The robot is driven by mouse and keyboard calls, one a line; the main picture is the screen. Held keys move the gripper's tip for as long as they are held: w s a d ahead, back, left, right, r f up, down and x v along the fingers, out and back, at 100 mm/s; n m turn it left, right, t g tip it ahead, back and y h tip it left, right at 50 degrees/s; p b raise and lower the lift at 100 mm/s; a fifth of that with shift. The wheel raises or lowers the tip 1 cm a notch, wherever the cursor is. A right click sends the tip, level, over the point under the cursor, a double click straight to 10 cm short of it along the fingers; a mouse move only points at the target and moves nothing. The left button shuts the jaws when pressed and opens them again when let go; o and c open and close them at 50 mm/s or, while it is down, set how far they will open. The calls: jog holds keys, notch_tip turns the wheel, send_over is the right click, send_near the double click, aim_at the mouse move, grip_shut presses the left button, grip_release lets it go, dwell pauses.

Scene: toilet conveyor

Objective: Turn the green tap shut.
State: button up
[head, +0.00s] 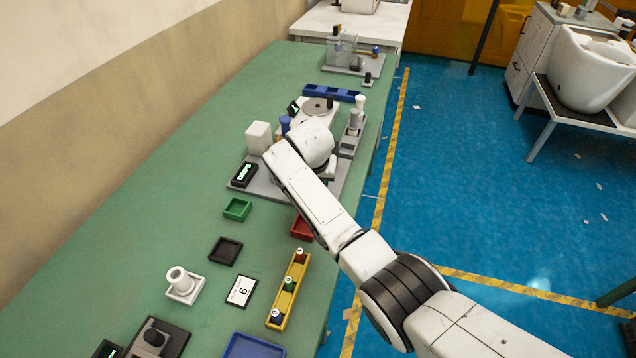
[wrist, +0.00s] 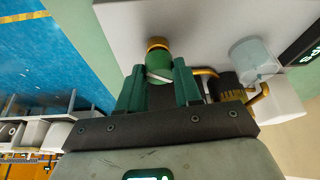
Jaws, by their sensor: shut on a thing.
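The green tap (wrist: 159,56) shows in the wrist view as a round green knob with a brass collar at its far end and a pale mark on its near side. My gripper (wrist: 158,76) has its two green fingers on either side of the knob and is shut on it. Brass pipes (wrist: 262,92) run to the right of the fingers. In the head view my arm hides the gripper and the tap over the grey plate on the green bench.
A clear glass vessel (wrist: 255,58) stands right of the tap, close to my gripper. A black display box (head: 243,175) and a white block (head: 259,138) are left of my arm. Small trays, including a green one (head: 237,209) and a yellow one (head: 288,290), lie nearer on the bench.

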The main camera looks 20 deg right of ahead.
jog(key=m+b, duration=0.2)
jog(key=m+g+h+b, duration=0.1)
jog(key=m+b, duration=0.1)
jog(key=b, duration=0.1)
jog(key=m+h+b, duration=0.1)
jog(key=m+b, duration=0.1)
jog(key=shift+w+a+f+m+g, duration=0.15)
jog(key=shift+a+f+m+g, duration=0.05)
jog(key=shift+f+m+g, duration=0.1)
jog(key=m+g+b, duration=0.1)
jog(key=m+b, duration=0.2)
jog(key=b, duration=0.2)
jog(key=shift+r, duration=0.15)
jog(key=shift+w+r+m+g+h+b, duration=0.1)
jog(key=shift+m+g+h+b, duration=0.2)
jog(key=shift+m+b, duration=0.4)
jog(key=shift+r, duration=0.1)
jog(key=o, duration=1)
jog(key=shift+o, duration=0.2)
jog(key=v, duration=1)
jog(key=shift+r+b, duration=0.3)
jog(key=shift+r, duration=0.05)
